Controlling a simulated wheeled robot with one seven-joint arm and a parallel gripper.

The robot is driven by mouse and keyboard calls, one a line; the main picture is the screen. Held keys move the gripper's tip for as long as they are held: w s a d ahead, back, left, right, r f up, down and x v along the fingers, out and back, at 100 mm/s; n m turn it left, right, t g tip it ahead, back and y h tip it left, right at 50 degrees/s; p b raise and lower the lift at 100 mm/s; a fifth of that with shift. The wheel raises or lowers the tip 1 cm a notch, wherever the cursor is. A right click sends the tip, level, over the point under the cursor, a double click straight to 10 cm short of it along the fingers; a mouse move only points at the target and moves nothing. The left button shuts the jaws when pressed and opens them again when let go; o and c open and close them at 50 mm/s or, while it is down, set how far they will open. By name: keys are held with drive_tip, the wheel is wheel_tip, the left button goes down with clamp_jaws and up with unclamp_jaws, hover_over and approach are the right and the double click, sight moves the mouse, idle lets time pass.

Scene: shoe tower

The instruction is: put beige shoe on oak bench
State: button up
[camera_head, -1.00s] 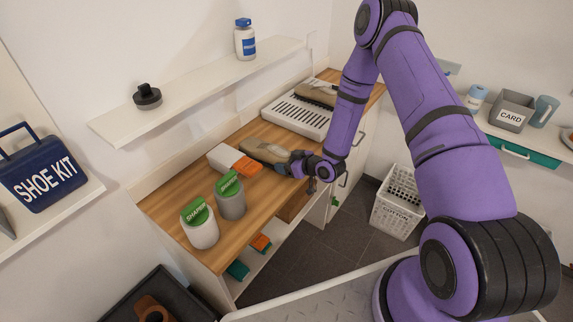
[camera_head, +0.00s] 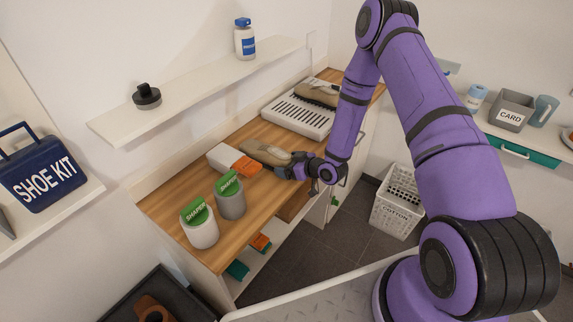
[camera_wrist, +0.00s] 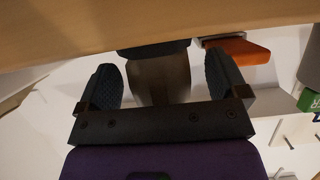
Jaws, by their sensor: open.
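A beige shoe (camera_head: 265,152) lies on the oak bench top (camera_head: 172,205), close to the orange and white box. My gripper (camera_head: 292,167) is at the shoe's right end, low over the bench's front edge. In the wrist view, my gripper's two dark fingers (camera_wrist: 160,82) are spread apart. A shaded brownish shape, seemingly the shoe (camera_wrist: 158,78), shows between them with gaps on both sides. Another beige shoe (camera_head: 316,94) rests on the white slatted rack (camera_head: 296,114) at the bench's far end.
A white cotton basket (camera_head: 398,205) stands on the floor to the right.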

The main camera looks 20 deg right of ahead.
drive_tip(key=v, duration=1.1)
drive_tip(key=w+d+r+g+h, duration=0.1)
drive_tip(key=w+d+r+h, duration=0.1)
drive_tip(key=r, duration=0.4)
drive_tip(key=w+d+r+g+h, duration=0.1)
drive_tip(key=w+r+h, duration=0.1)
drive_tip(key=r, duration=0.5)
drive_tip(key=s+d+r+m+h, duration=0.1)
drive_tip(key=s+r+h, duration=0.1)
drive_tip(key=r, duration=0.6)
drive_tip(key=s+d+r+m+h, duration=0.1)
drive_tip(key=s+r+h, duration=0.15)
drive_tip(key=r, duration=0.45)
drive_tip(key=s+a+r+m+g, duration=0.2)
drive_tip(key=s+r, duration=0.6)
drive_tip(key=s, duration=0.6)
drive_tip(key=s+a+r+m+g, duration=0.1)
drive_tip(key=s+a+r+m, duration=0.1)
drive_tip(key=s+r, duration=0.7)
drive_tip(key=s+m, duration=0.1)
drive_tip(key=s, duration=0.4)
drive_tip(key=shift+a+g, duration=0.4)
